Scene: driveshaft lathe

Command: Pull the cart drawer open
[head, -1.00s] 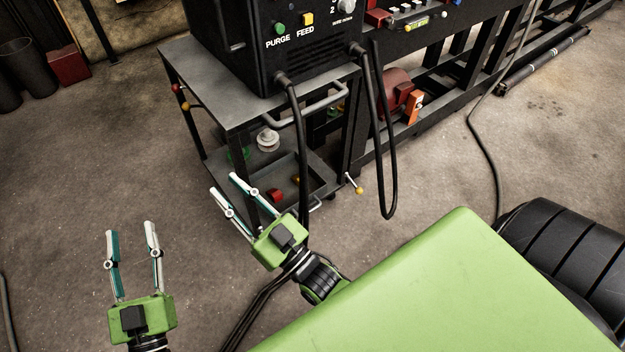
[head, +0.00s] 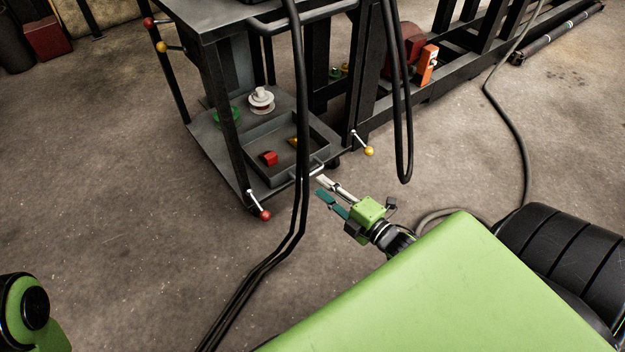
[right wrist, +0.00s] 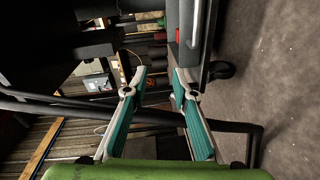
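The dark cart (head: 213,125) stands at the upper middle of the head view. Low on it is the open-topped cart drawer (head: 316,137), a shallow grey tray holding a red block (head: 269,158) and a yellow piece (head: 294,142). A light grey bar handle (head: 314,172) is at the drawer's front right. My right gripper (head: 319,185) is open, its fingertips close to the handle; I cannot tell whether they touch. The gripper's spread fingers also show in the right wrist view (right wrist: 156,75). My left gripper's fingers are out of view.
Black cables (head: 299,130) hang in front of the cart and cross the drawer's view. Another cable loop (head: 405,150) hangs to the right. A yellow-knobbed lever (head: 368,150) and a red-knobbed lever (head: 264,214) stick out from the cart. The floor (head: 120,200) left of it is clear.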

